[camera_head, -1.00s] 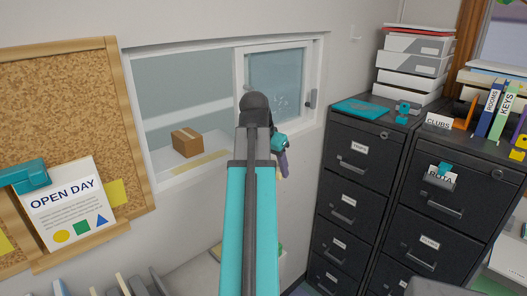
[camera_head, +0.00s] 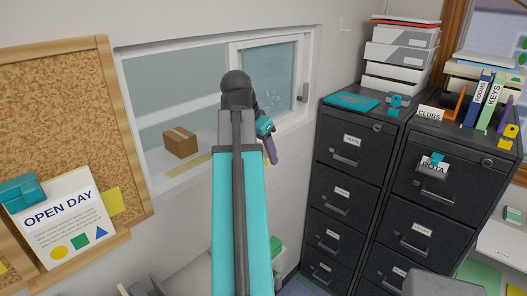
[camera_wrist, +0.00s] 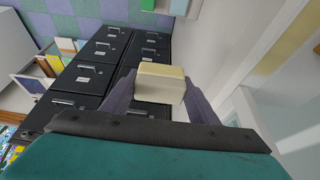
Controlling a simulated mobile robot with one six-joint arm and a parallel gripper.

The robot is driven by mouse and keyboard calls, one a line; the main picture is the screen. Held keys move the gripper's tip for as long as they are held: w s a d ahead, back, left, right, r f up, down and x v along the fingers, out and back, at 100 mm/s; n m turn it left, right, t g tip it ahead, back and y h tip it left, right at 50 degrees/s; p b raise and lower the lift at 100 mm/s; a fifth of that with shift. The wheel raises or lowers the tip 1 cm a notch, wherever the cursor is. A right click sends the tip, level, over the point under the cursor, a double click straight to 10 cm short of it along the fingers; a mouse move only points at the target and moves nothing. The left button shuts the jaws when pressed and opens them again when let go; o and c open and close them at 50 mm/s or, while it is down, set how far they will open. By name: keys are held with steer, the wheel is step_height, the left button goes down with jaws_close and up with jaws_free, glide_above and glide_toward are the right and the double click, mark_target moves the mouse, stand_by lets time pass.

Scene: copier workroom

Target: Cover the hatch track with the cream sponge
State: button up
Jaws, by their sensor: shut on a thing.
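The cream sponge (camera_wrist: 161,84) is a pale block held between the purple fingers of my gripper (camera_wrist: 160,98) in the wrist view.
A small cardboard box (camera_head: 180,143) sits inside the hatch opening. Dark filing cabinets (camera_head: 350,185) stand to the right, with trays and binders on top. A cork board (camera_head: 65,120) with an Open Day notice (camera_head: 62,225) is on the left.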

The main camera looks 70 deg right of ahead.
steer(key=shift+s, duration=0.2)
steer(key=shift+w, duration=0.2)
steer(key=shift+y, duration=0.4)
steer(key=shift+w+f, duration=0.15)
steer(key=shift+w+d+f, duration=0.15)
steer(key=shift+w+d, duration=0.6)
steer(key=shift+w, duration=1.3)
steer(key=shift+w+d+f, duration=0.15)
steer(key=shift+w+d, duration=0.55)
steer(key=shift+w, duration=1.3)
steer(key=shift+w+d+f, duration=0.15)
steer(key=shift+w+d, duration=0.6)
steer(key=shift+w, duration=1.3)
steer(key=shift+w+d+f+b, duration=0.15)
steer(key=shift+w+d, duration=0.2)
steer(key=shift+w, duration=0.7)
steer(key=shift+w+d+f+b, duration=0.2)
steer(key=shift+w+d, duration=0.1)
steer(key=shift+w, duration=0.75)
steer(key=shift+w+d+f+b, duration=0.15)
steer(key=shift+w+d, duration=0.2)
steer(key=shift+w, duration=0.7)
steer(key=shift+f, duration=0.55)
